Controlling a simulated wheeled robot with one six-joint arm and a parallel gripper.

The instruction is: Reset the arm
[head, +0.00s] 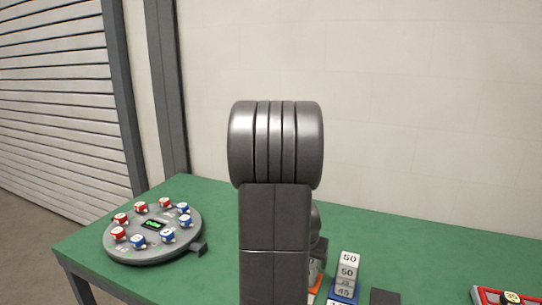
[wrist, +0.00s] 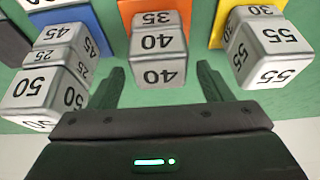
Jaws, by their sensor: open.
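In the head view my arm's thick grey links fill the middle and hide much of the table behind them. My gripper (wrist: 160,85) shows in the wrist view, with its two dark fingers spread wide apart. It is open and nothing is held between the fingers. A silver block marked 40 (wrist: 158,72) sits ahead of the gap between the fingertips, with another marked 35 behind it against an orange piece. Silver blocks marked 50 (wrist: 42,92) and 45 are to the left, and a block marked 55 (wrist: 268,50) is to the right.
A green table (head: 205,285) carries a round grey device (head: 152,257) with red and blue knobs at left. Stacked numbered blocks (head: 347,272) stand right of my arm on a blue base. A red tray (head: 480,296) is at the right edge. A roller shutter (head: 50,90) is behind left.

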